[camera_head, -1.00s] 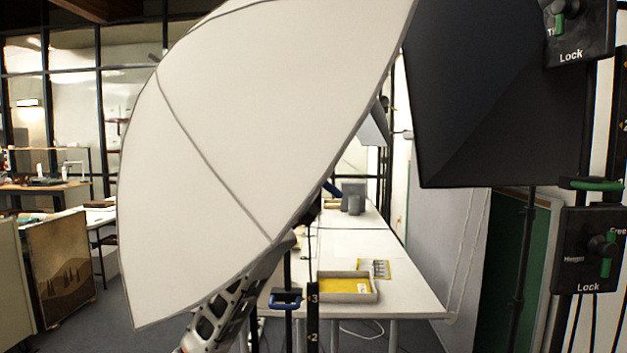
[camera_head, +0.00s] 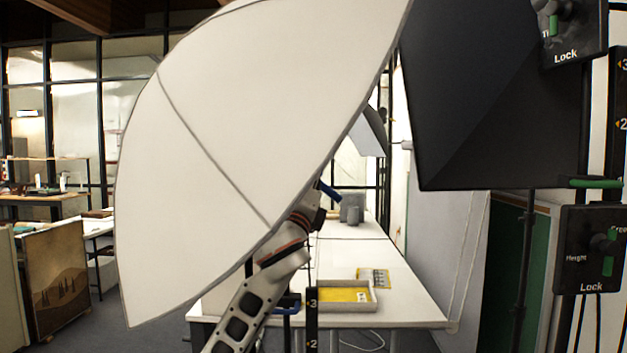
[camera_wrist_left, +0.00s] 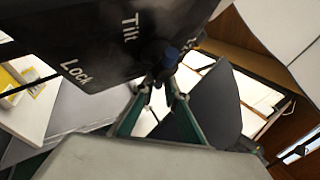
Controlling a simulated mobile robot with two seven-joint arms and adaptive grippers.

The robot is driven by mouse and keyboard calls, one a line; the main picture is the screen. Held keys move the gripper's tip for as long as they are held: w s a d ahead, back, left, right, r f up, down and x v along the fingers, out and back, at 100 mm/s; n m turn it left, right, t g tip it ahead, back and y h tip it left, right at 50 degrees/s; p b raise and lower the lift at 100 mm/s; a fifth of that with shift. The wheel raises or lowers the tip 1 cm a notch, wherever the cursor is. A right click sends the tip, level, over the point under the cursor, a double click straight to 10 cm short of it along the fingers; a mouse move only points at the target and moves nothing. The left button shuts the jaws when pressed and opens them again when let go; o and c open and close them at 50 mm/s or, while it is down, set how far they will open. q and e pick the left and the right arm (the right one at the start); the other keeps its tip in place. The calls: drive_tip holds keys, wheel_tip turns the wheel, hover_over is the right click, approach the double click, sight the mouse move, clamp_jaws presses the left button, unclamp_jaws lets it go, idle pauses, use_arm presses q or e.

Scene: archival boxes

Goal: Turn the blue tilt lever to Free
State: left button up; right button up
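In the left wrist view, a dark panel (camera_wrist_left: 90,45) carries the words Tilt and Lock, and a third word at its right edge is mostly hidden. The blue-ended tilt lever (camera_wrist_left: 170,58) stands by the panel's lower right edge. My left gripper (camera_wrist_left: 160,90) has its teal fingers pointing at the lever, with the tips close together just below the blue end. Whether they touch or grip it is unclear. In the head view, my left arm (camera_head: 255,300) rises behind the white umbrella's lower edge. The tilt panel cannot be made out there. My right gripper is not in view.
A large white umbrella (camera_head: 230,130) fills the left of the head view. A black softbox (camera_head: 490,100) and green-levered panels (camera_head: 590,250) stand at right. A white table (camera_head: 400,290) behind holds a tray (camera_head: 345,306). A blue clamp handle (camera_head: 288,303) sits on a stand.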

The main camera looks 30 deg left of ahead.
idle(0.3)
use_arm(q)
drive_tip(key=v, duration=1.2)
drive_tip(key=w+d+f+n+g+h, duration=0.1)
drive_tip(key=w+d+f+h, duration=0.1)
drive_tip(key=f, duration=0.7)
drive_tip(key=w+d+f+g+h, duration=0.1)
drive_tip(key=w+d+f+h, duration=0.2)
drive_tip(key=f, duration=0.6)
drive_tip(key=s+d+f+n+g+h, duration=0.2)
drive_tip(key=d+f, duration=0.1)
drive_tip(key=f, duration=0.8)
drive_tip(key=s+d+f+n+g+h, duration=0.1)
drive_tip(key=s+d+f+n+g, duration=0.1)
drive_tip(key=f, duration=1)
drive_tip(key=s+d+f+n+g+h, duration=0.1)
drive_tip(key=s+d+f+n, duration=0.3)
drive_tip(key=s+f, duration=0.7)
drive_tip(key=s+d+f+n+g+h, duration=0.1)
drive_tip(key=s+d+f+n+g, duration=0.3)
drive_tip(key=s+f, duration=0.8)
wheel_tip(320, 180, down, 5)
drive_tip(key=shift+s+d+r+n+h, duration=0.1)
drive_tip(key=shift+s+d+n+h, duration=0.15)
drive_tip(key=shift+d+n+h, duration=0.35)
drive_tip(key=shift+y, duration=0.3)
